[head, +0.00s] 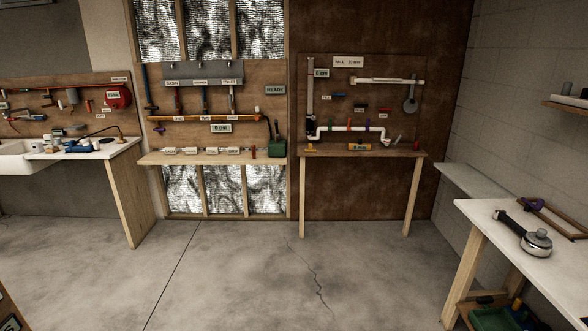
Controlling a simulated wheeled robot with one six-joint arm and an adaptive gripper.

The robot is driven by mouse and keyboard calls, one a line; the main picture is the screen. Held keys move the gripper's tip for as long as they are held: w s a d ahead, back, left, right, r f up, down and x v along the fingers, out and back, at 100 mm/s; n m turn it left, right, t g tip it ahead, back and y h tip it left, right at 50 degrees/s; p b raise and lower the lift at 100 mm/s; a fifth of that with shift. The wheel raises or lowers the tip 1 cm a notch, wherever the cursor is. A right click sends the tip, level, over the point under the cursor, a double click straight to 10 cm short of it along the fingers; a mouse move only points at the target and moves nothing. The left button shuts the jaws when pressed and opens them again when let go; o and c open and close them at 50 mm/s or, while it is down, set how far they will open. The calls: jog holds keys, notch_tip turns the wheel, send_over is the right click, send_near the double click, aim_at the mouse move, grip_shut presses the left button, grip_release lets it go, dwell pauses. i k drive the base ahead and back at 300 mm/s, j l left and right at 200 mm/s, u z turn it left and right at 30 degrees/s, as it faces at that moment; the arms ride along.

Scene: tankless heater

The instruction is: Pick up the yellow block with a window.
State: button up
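A small yellow-orange block (359,147) with a darker patch in its middle lies on the wooden ledge of the right-hand board, below the white pipe. It is too small in view to tell whether the patch is a window. Another small yellow item (311,148) sits at the left end of the same ledge, and its shape is unclear. My gripper is not in view.
The ledge (400,152) stands on two wooden legs across the room, with clear concrete floor (270,270) before it. A white-topped bench (480,230) with a black-handled metal tool (525,235) is at the right. A sink counter (110,150) is at the left.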

aim_at(359, 146)
jog(key=i+j, duration=0.1)
jog(key=i, duration=3.55)
jog(key=i+z, duration=0.25)
jog(key=i, duration=0.5)
